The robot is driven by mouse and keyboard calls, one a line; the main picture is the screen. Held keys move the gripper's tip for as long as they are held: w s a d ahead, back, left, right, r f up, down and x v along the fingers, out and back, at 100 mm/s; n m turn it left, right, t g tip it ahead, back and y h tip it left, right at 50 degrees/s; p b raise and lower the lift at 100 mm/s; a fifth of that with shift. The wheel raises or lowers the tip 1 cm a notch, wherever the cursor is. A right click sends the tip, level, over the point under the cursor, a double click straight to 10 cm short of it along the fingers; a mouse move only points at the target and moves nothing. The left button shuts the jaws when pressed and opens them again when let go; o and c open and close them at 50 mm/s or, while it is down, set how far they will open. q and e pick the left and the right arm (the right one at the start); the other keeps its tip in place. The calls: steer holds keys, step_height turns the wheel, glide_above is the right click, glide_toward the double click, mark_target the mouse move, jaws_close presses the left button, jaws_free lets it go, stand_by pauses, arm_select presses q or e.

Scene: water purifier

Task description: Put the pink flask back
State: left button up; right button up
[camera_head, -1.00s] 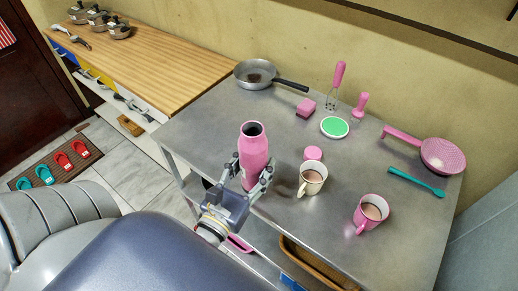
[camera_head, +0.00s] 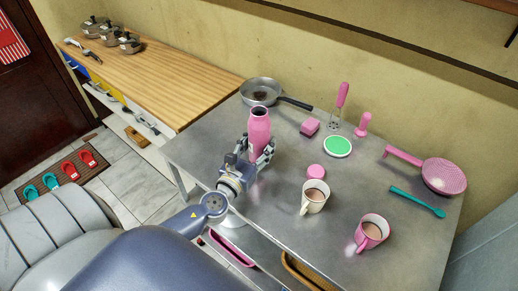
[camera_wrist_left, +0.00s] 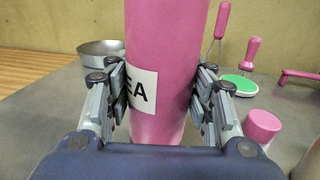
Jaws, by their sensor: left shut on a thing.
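The pink flask (camera_head: 259,131) is upright and has no cap on its dark open mouth. It is over the left part of the steel table; I cannot tell whether its base touches the top. My left gripper (camera_head: 255,150) is shut on its lower body. In the left wrist view the flask (camera_wrist_left: 155,70) fills the middle, with a white label reading "EA", and the fingers of my left gripper (camera_wrist_left: 158,100) press on both sides. My right gripper is not in view.
On the steel table (camera_head: 270,215) stand a white mug (camera_head: 314,196) and a pink mug (camera_head: 371,234), both filled. The front left tabletop is clear.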

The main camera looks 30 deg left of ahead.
arm_select(q)
step_height(320, 180, down, 2)
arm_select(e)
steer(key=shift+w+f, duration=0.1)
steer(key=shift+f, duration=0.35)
arm_select(q)
steer(key=shift+f+b, duration=0.15)
steer(key=shift+b, duration=0.2)
steer(key=o, duration=1.4)
steer(key=shift+o, duration=0.2)
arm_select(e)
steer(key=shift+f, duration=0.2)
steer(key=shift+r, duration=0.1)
